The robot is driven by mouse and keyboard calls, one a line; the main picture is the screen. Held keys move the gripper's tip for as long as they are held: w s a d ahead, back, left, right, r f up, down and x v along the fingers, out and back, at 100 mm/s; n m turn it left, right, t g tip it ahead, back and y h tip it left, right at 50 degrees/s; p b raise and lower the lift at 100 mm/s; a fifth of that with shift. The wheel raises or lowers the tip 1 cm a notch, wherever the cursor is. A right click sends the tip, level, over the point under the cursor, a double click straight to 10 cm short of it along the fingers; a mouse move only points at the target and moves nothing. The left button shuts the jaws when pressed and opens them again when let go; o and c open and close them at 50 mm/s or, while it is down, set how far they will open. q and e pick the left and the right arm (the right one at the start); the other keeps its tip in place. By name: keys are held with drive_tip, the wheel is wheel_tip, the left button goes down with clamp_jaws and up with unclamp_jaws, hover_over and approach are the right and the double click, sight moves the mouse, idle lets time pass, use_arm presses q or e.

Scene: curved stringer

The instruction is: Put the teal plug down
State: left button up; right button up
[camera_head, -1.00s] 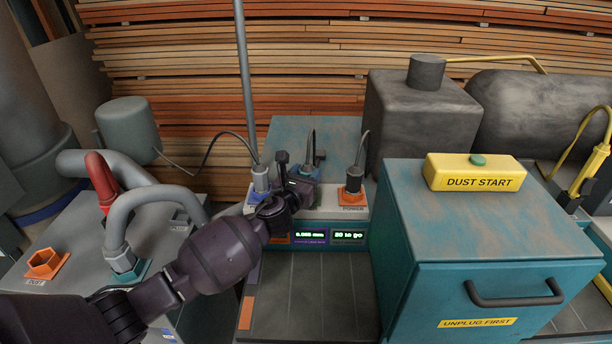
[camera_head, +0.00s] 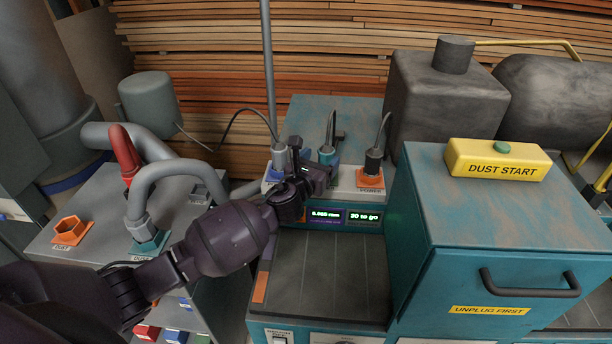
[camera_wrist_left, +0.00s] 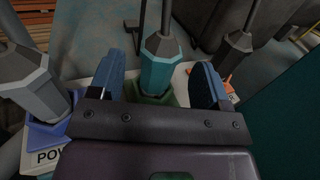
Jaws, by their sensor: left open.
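The teal plug (camera_wrist_left: 160,68) stands upright at a green socket (camera_wrist_left: 143,98) in the left wrist view, its cable running up. In the head view its top (camera_head: 327,154) shows behind my left gripper (camera_head: 318,172), which hides the rest. My left gripper is open in the wrist view (camera_wrist_left: 158,80), one blue-padded finger on each side of the plug, with a gap on either side. How fully the plug is seated I cannot tell. My right gripper is not in view.
A grey plug (camera_wrist_left: 35,80) in a blue socket stands left, a dark plug (camera_head: 373,160) in an orange socket (camera_head: 370,180) right. A teal cabinet (camera_head: 500,240) bearing the yellow DUST START box (camera_head: 497,160) stands right. The dark bed (camera_head: 330,270) in front is clear.

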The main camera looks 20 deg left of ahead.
use_arm(q)
drive_tip(key=s+a, duration=0.1)
drive_tip(key=s, duration=0.8)
drive_tip(key=s+a+f+m+g+y, duration=0.1)
drive_tip(key=s+a+f+m+g, duration=0.3)
drive_tip(key=s+m, duration=0.75)
drive_tip(key=s+f+m+g+y, duration=0.15)
drive_tip(key=s+m+g, duration=0.35)
drive_tip(key=s+m, duration=0.65)
drive_tip(key=s+a+f+m+g, duration=0.2)
drive_tip(key=s+f+m+g, duration=0.25)
drive_tip(key=s+m, duration=0.65)
drive_tip(key=w+f+m+t, duration=0.1)
drive_tip(key=w+f+t, duration=0.6)
drive_tip(key=f, duration=0.3)
drive_tip(key=shift+w+m, duration=0.4)
drive_tip(key=shift+w, duration=0.5)
